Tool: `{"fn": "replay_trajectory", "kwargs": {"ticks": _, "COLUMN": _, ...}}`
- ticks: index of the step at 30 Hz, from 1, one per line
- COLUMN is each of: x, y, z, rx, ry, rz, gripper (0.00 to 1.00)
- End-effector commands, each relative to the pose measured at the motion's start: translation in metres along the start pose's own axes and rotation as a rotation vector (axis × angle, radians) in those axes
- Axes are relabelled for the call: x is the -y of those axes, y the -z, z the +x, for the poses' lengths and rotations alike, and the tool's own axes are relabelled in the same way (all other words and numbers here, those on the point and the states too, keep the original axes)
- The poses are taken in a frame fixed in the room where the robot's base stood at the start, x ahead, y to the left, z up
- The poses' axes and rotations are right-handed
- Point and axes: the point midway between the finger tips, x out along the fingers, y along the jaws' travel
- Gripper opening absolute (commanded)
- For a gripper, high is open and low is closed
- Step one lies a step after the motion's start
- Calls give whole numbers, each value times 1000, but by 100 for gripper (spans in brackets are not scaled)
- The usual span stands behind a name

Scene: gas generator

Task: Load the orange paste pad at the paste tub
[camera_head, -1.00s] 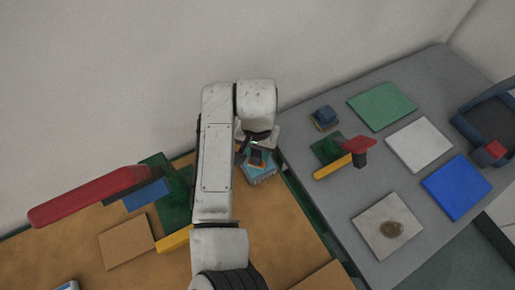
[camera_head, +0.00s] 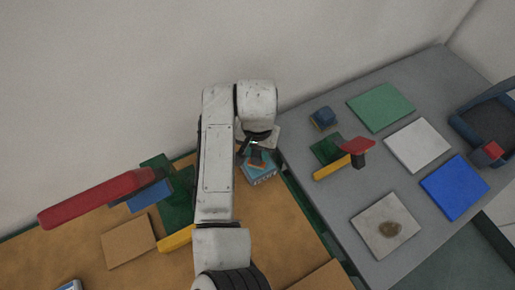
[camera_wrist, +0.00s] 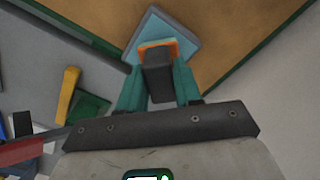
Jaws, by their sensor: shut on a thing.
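My gripper (camera_wrist: 158,85) is shut on the dark handle (camera_wrist: 158,80) of the orange paste pad (camera_wrist: 148,46), with a teal finger on each side. The pad's orange edge shows at the far end of the handle in the wrist view. The light blue paste tub (camera_head: 262,177) stands at the right end of the tan table, and it also shows in the wrist view (camera_wrist: 182,22). The pad overlaps the tub in both views, over its top. I cannot tell whether the pad touches the paste inside. In the head view my gripper (camera_head: 257,152) partly hides the pad.
The grey table (camera_head: 330,205) on the right holds green (camera_head: 381,105), white (camera_head: 418,145) and blue (camera_head: 456,186) plates, a pale plate (camera_head: 372,222) with a brown blob, and a dark blue bin (camera_head: 487,122). A red bar (camera_head: 100,198) extends left over the tan table (camera_head: 270,230).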

Motion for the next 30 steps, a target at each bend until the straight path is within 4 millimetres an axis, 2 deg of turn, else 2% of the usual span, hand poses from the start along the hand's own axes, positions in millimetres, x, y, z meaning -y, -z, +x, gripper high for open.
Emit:
{"fn": "replay_trajectory", "kwargs": {"ticks": 1, "x": 0, "y": 0, "z": -9, "rx": -1, "ry": 0, "rz": 0, "gripper": 9}}
{"fn": "replay_trajectory", "kwargs": {"ticks": 21, "x": 0, "y": 1, "z": -57, "rx": -4, "ry": 1, "rz": 1, "gripper": 9}}
{"fn": "replay_trajectory", "kwargs": {"ticks": 30, "x": 0, "y": 0, "z": -62, "rx": -2, "ry": 1, "rz": 1, "gripper": 9}}
